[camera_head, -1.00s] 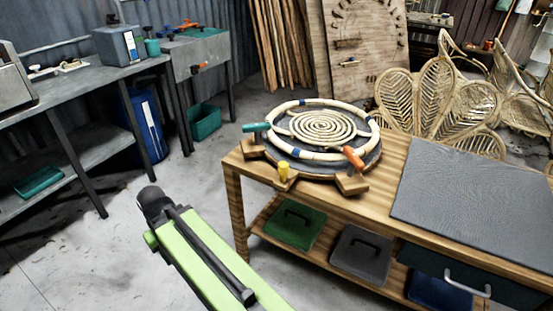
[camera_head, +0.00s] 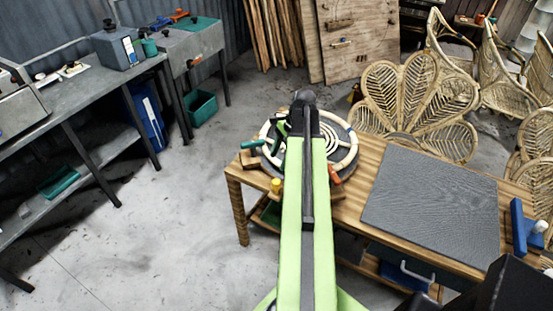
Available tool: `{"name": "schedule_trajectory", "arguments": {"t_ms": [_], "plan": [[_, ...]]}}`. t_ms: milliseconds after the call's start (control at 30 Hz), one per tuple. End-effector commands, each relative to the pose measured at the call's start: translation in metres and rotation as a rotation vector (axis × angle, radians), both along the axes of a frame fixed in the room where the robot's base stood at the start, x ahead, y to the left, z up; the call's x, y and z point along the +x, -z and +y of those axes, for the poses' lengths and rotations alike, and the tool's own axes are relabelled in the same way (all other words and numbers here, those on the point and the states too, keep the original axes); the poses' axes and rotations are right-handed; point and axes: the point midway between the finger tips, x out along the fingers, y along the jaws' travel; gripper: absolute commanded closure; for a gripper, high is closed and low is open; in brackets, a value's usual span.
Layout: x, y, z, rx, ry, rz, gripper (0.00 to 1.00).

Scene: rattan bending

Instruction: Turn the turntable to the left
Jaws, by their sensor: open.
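The turntable (camera_head: 346,152) is a round grey disc with a pale rattan ring and a rattan coil on top, at the left end of the wooden workbench. It has a teal-handled clamp (camera_head: 252,144) on its left, a yellow one (camera_head: 276,186) in front and an orange one (camera_head: 334,174) at the right. My green and black arm reaches over it and hides its middle. My gripper (camera_head: 281,130) shows only partly beside the arm, over the turntable's left part; it is open. I cannot tell whether it touches the ring.
A grey mat (camera_head: 430,205) covers the bench's middle. A blue tool (camera_head: 518,225) stands at the bench's right. Rattan chairs (camera_head: 425,95) stand behind the bench. A metal side table (camera_head: 80,85) is at the left, with clear floor between.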

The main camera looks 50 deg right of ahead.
Motion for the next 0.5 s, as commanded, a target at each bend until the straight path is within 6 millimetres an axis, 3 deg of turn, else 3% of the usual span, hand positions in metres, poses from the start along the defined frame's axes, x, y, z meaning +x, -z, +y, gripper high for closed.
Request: {"name": "schedule_trajectory", "arguments": {"t_ms": [33, 167, 367, 500], "plan": [[-0.013, -0.026, -0.019, 0.02, 0.077, 0.005, 0.44], [-0.031, -0.036, -0.039, 0.05, 0.188, 0.017, 0.44], [-0.033, -0.027, -0.039, 0.055, 0.204, 0.018, 0.44], [-0.03, -0.004, -0.033, 0.054, 0.203, 0.019, 0.44]]}}
